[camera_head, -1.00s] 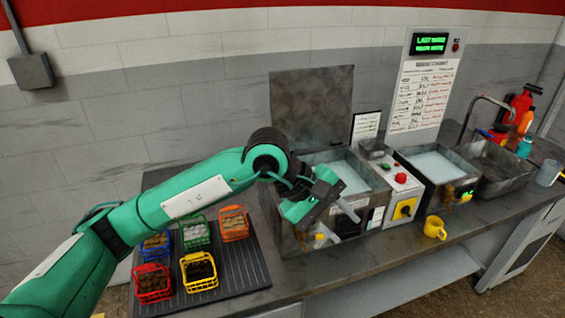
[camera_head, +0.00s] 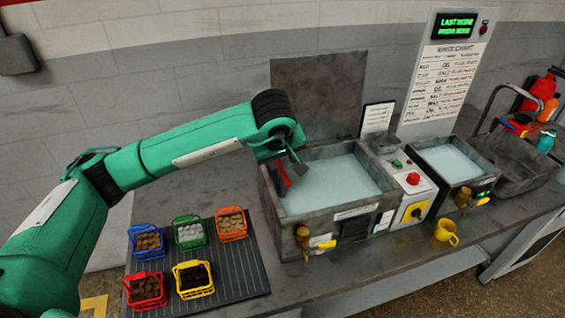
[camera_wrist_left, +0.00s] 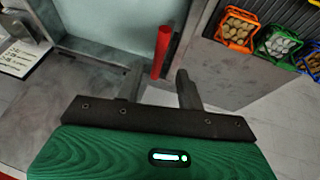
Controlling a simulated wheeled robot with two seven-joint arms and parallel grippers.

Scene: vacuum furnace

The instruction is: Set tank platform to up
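The large grey quench tank (camera_head: 345,210) stands on the bench, filled with pale liquid (camera_head: 330,183). A red handle (camera_head: 284,178) shows at the tank's left inner edge. In the left wrist view the red handle (camera_wrist_left: 161,50) stands beside the tank liquid (camera_wrist_left: 115,20). My left gripper (camera_head: 292,160) is over the tank's left side, close to the handle. In the wrist view its fingers (camera_wrist_left: 160,82) are apart, with the handle's near end between them in the picture. I cannot tell whether they touch it. No platform is visible in the liquid. My right gripper is out of view.
Several small coloured baskets, such as the yellow one (camera_head: 193,279), sit on a ribbed mat (camera_head: 240,268) left of the tank. A control box with a red button (camera_head: 413,178), a smaller tank (camera_head: 452,163) and a yellow mug (camera_head: 446,232) are to the right.

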